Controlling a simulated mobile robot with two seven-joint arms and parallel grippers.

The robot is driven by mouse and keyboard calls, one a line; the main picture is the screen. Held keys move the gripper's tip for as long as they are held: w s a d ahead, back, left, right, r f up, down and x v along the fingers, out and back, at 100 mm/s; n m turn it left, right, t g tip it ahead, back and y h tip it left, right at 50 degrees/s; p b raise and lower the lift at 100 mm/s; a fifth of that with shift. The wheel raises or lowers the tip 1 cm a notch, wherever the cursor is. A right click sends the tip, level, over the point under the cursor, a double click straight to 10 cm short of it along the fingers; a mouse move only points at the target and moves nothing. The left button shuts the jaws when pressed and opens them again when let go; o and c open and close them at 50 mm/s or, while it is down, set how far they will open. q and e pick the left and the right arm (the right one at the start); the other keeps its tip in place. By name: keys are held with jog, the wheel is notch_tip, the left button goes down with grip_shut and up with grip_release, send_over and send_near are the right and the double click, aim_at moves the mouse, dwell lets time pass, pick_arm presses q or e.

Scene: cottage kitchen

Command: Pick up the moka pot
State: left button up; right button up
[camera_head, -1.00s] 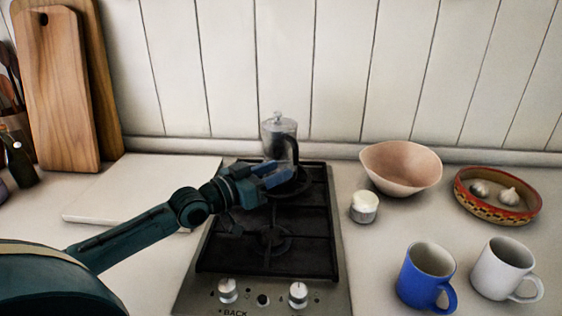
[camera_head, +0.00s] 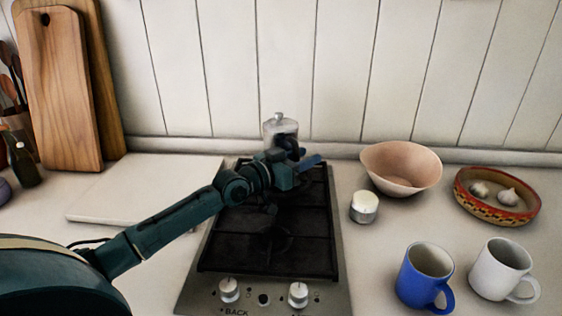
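The silver moka pot (camera_head: 280,126) stands upright at the back of the black gas hob (camera_head: 265,245). Its lid, knob and upper body show. Its lower body is hidden behind my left gripper (camera_head: 298,156). The gripper is right in front of the pot, at about the height of its handle. One blue finger points to the right. I cannot tell whether the fingers are open or closed, or whether they touch the pot. My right gripper is not in view.
Right of the hob are a small white-topped jar (camera_head: 364,207), a pinkish bowl (camera_head: 401,168), a patterned dish with garlic (camera_head: 496,208), a blue mug (camera_head: 425,276) and a white mug (camera_head: 502,269). A white board (camera_head: 130,195) lies left. Wooden boards (camera_head: 62,90) lean on the wall.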

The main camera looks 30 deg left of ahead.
pick_arm(q)
jog(key=shift+c, duration=0.6)
grip_shut()
jog(key=shift+r, duration=0.1)
